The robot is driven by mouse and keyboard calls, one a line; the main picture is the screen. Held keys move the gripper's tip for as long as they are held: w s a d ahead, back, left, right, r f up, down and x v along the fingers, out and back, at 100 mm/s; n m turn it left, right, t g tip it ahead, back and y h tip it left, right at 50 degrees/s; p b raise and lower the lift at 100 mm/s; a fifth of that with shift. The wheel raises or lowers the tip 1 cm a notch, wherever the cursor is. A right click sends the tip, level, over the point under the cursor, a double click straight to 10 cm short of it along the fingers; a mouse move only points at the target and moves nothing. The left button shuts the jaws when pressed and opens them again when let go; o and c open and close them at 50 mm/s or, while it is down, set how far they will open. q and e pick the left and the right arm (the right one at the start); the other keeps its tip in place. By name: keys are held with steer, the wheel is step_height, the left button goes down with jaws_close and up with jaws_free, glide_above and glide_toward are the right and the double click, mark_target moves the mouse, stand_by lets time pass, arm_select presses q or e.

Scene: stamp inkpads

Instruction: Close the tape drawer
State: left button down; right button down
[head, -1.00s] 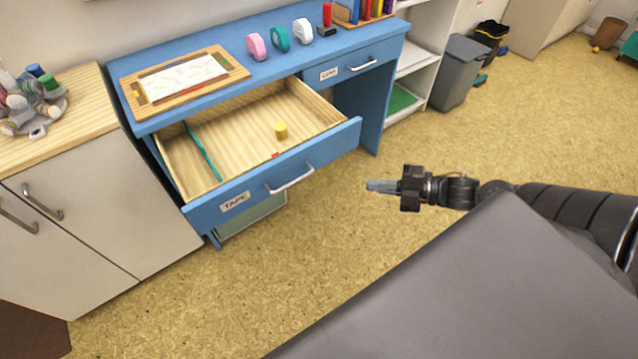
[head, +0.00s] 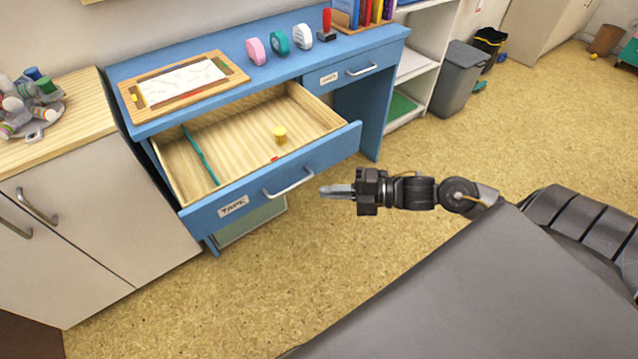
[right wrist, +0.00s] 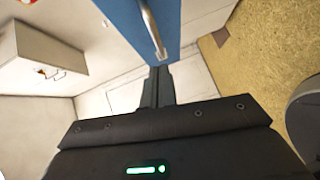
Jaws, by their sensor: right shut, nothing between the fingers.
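The tape drawer (head: 318,158) is pulled well out of the blue desk (head: 222,50). Its blue front bears a "TAPE" label (head: 233,206) and a silver handle (head: 288,184). Inside lie a teal stick (head: 201,155), a small yellow cylinder (head: 280,135) and a small red item (head: 274,158). My right gripper (head: 323,191) is shut and empty, in front of the drawer's right half and just right of the handle in the head view. In the right wrist view the fingertips (right wrist: 159,72) appear just below the handle (right wrist: 152,30); contact cannot be told. My left gripper is not in view.
A second, closed drawer (head: 350,72) is at the desk's right. Tape rolls (head: 278,40) and a wooden board (head: 184,84) are on the desktop. A white cabinet (head: 85,220) stands left. Open floor (head: 430,270) lies in front.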

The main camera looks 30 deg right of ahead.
steer(key=shift+w+a+f, duration=0.15)
steer(key=shift+w, duration=0.55)
steer(key=shift+w+a+f, duration=0.1)
steer(key=shift+w+f, duration=0.05)
steer(key=shift+w, duration=0.6)
steer(key=shift+w+a+f, duration=0.15)
steer(key=shift+w, duration=0.55)
steer(key=shift+w, duration=0.1)
